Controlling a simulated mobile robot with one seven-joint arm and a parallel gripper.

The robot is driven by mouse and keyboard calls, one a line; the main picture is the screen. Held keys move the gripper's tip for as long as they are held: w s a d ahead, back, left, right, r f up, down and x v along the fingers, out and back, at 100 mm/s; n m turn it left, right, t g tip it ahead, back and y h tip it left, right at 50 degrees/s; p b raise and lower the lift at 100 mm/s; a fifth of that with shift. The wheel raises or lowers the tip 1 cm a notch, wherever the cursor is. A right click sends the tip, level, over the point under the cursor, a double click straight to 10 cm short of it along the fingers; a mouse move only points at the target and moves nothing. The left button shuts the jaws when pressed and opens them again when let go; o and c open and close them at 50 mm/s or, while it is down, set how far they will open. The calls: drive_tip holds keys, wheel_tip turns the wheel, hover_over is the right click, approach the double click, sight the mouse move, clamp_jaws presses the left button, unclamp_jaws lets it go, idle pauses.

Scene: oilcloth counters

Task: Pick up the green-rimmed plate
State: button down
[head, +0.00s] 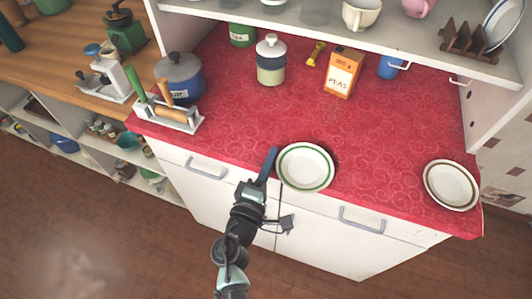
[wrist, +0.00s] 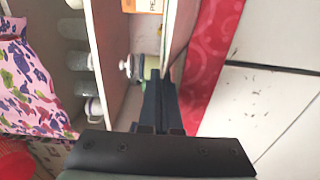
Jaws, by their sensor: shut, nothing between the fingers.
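The green-rimmed plate (head: 305,167) is white and round and lies flat near the front edge of the red counter in the head view. My gripper (head: 271,158) is right at the plate's left side, its dark fingers shut with nothing between them. In the head view I cannot tell whether they touch the rim. The wrist view shows my closed fingers (wrist: 158,90) pointing along the counter. A pale edge-on shape beside them there may be the plate, but I cannot tell.
A brown-rimmed plate (head: 451,185) lies at the counter's right end. A utensil rack (head: 168,116), a blue pot (head: 180,77), a lidded canister (head: 271,62) and an orange box (head: 343,72) stand further back. The middle of the red counter (head: 250,118) is clear.

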sight(304, 169)
drive_tip(key=shift+s+d+f+b, duration=0.15)
drive_tip(key=shift+s+d+b, duration=0.4)
drive_tip(key=shift+s+d, duration=0.15)
drive_tip(key=shift+s+d+r, duration=0.15)
drive_tip(key=shift+d+r, duration=0.05)
drive_tip(key=shift+d, duration=0.15)
